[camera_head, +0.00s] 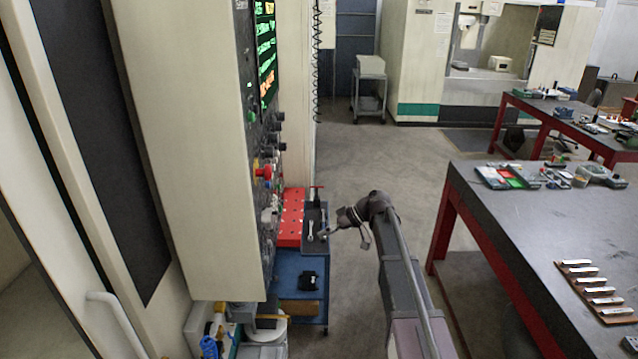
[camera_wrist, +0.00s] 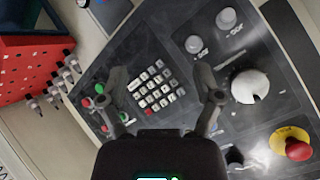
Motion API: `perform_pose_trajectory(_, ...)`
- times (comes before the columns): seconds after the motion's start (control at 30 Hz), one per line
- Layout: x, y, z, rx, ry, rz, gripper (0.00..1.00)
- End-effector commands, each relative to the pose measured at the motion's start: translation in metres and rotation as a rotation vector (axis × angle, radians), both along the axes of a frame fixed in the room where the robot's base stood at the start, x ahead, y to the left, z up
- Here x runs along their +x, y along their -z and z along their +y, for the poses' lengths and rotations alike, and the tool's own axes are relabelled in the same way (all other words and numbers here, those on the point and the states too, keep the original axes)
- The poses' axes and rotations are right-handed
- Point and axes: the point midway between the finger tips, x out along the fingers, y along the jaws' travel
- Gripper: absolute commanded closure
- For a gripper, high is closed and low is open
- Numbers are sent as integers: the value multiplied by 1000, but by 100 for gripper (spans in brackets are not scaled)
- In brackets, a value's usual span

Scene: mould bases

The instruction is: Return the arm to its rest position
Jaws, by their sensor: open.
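My arm rises from the bottom of the head view and bends over at its top. My gripper (camera_head: 343,232) is at its end, pointing left towards the machine's control panel (camera_head: 268,190). In the wrist view my gripper (camera_wrist: 160,75) is open, with nothing between its two fingers. Behind the fingers lies the same panel, with a keypad (camera_wrist: 152,90), a large pale knob (camera_wrist: 249,86) and a red button (camera_wrist: 298,150) on a yellow base. I cannot tell exactly how far the fingers are from the panel.
A red holed block (camera_head: 291,218) and a dark tray (camera_head: 314,240) sit on a blue cart (camera_head: 300,262) beside the machine. A dark workbench (camera_head: 540,230) with red legs stands to the right, bearing tools. Grey floor (camera_head: 385,155) is clear beyond the arm.

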Motion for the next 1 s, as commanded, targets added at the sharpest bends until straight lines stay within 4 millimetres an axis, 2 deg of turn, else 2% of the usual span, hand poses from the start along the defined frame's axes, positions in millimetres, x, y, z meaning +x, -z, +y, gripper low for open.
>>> perform_pose_trajectory(0.17, -17, 15, -3, -49, 26, 34, 17)
perform_pose_trajectory(0.27, -37, 32, -8, -116, 63, 79, 17)
perform_pose_trajectory(0.47, -98, 82, -30, -327, 200, 203, 17)
perform_pose_trajectory(0.7, -179, 138, -71, -618, 449, 329, 17)
perform_pose_trajectory(0.9, -233, 167, -105, -810, 657, 376, 17)
perform_pose_trajectory(1.0, -249, 173, -117, -869, 730, 382, 17)
